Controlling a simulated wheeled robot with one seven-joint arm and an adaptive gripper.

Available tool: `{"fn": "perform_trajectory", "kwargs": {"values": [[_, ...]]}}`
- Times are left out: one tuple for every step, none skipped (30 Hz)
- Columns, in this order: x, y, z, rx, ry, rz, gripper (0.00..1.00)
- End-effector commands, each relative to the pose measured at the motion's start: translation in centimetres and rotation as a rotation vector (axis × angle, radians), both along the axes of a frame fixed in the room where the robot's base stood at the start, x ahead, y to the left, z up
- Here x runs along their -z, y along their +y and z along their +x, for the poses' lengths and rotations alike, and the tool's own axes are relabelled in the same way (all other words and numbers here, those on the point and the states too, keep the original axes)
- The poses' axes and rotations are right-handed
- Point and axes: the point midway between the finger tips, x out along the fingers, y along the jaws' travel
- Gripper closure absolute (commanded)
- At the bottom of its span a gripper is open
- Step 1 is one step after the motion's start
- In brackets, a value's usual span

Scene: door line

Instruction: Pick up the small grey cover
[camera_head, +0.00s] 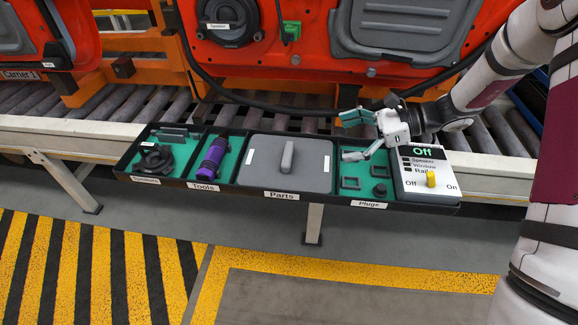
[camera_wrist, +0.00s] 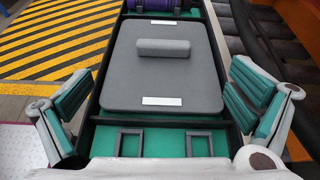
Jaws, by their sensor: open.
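A flat grey cover (camera_head: 260,172) with a raised bar handle (camera_head: 287,156) lies over the compartment labelled "Parts" in the black tray. The cover also shows in the wrist view (camera_wrist: 165,78), with its handle (camera_wrist: 163,47) towards the far end and white labels at both ends. My gripper (camera_head: 349,137) is open and empty above the "Plugs" compartment, to the right of the cover. In the wrist view, its teal-padded fingers (camera_wrist: 158,105) stand wide apart on either side of the tray, and the cover lies between and beyond them. The gripper does not appear to touch the cover.
The tray (camera_head: 233,187) also holds a purple tool (camera_head: 213,156), a black coiled part (camera_head: 156,158) and small grey frames (camera_head: 351,183). A switch box (camera_head: 424,175) reading "Off" stands at its right end. Orange doors (camera_head: 290,50) stand behind the roller conveyor (camera_head: 120,103).

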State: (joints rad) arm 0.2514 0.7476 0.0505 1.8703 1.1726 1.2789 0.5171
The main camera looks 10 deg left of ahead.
Motion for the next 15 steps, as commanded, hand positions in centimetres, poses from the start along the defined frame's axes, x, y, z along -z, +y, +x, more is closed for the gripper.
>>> {"fn": "perform_trajectory", "kwargs": {"values": [[0.9, 0.0, 0.4, 0.013, 0.014, 0.013, 0.0], [1.2, 0.0, 0.6, 0.018, 0.018, 0.018, 0.0], [1.4, 0.2, 0.7, 0.023, 0.023, 0.023, 0.0], [1.6, 0.5, 0.8, 0.025, 0.026, 0.026, 0.0], [1.7, 0.8, 0.8, 0.026, 0.027, 0.028, 0.0], [1.9, 1.4, 0.8, 0.025, 0.028, 0.029, 0.0], [2.1, 1.8, 0.8, 0.024, 0.028, 0.029, 0.0], [2.3, 2.3, 0.8, 0.024, 0.029, 0.028, 0.0], [2.7, 3.1, 0.8, 0.024, 0.029, 0.027, 0.0], [2.9, 3.6, 0.8, 0.023, 0.03, 0.027, 0.0], [3.1, 4.2, 0.8, 0.024, 0.028, 0.027, 0.0], [3.4, 4.9, 0.8, 0.024, 0.028, 0.026, 0.0], [3.6, 5.3, 0.8, 0.024, 0.027, 0.025, 0.0], [3.8, 5.8, 0.9, 0.024, 0.027, 0.026, 0.0], [4.0, 6.3, 0.9, 0.024, 0.026, 0.026, 0.0]]}}
